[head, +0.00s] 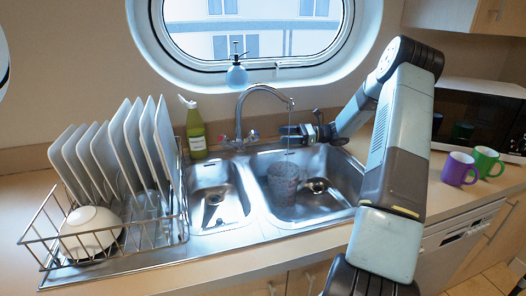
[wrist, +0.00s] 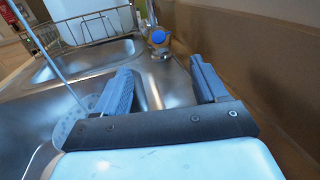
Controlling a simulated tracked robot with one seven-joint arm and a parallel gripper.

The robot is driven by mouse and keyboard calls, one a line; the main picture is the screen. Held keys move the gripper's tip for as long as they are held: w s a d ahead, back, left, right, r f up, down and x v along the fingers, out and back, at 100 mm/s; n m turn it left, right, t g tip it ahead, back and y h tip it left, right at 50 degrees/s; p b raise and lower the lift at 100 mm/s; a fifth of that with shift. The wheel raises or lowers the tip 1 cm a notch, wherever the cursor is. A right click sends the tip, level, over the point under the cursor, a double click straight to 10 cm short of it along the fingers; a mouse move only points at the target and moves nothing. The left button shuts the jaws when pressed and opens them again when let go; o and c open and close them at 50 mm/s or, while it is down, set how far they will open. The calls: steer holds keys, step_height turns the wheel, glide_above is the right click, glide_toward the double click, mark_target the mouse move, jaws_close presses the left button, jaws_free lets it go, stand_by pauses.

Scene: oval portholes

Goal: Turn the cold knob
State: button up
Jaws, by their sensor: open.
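The faucet (head: 240,118) stands behind the double sink, its curved spout reaching over the right basin. A thin stream appears to fall from it; it also shows in the wrist view. The cold knob (wrist: 158,37) has a blue cap and sits at the faucet's base; in the head view it appears as the small right knob (head: 254,135). My gripper (head: 284,134) is behind the right basin, to the right of the knob and apart from it. In the wrist view its two fingers (wrist: 165,80) are spread and empty, with the knob beyond them.
A grey container (head: 284,182) stands in the right basin (head: 330,165). A dish rack (head: 180,235) with plates and a bowl is at the left. A green bottle (head: 195,132) stands behind the left basin. Purple (head: 459,168) and green (head: 487,162) mugs are at the right.

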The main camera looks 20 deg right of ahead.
mark_target(259, 135)
steer(key=x, duration=1.3)
steer(key=shift+a, duration=0.2)
steer(key=shift+r, duration=0.1)
steer(key=c, duration=1)
steer(key=shift+o, duration=0.2)
steer(key=shift+m+t, duration=0.7)
steer(key=shift+m, duration=0.4)
steer(key=o, duration=1)
steer(key=shift+c, duration=0.2)
steer(key=shift+d, duration=0.15)
steer(key=v, duration=1.3)
steer(key=shift+s+d, duration=0.15)
steer(key=shift+d, duration=0.15)
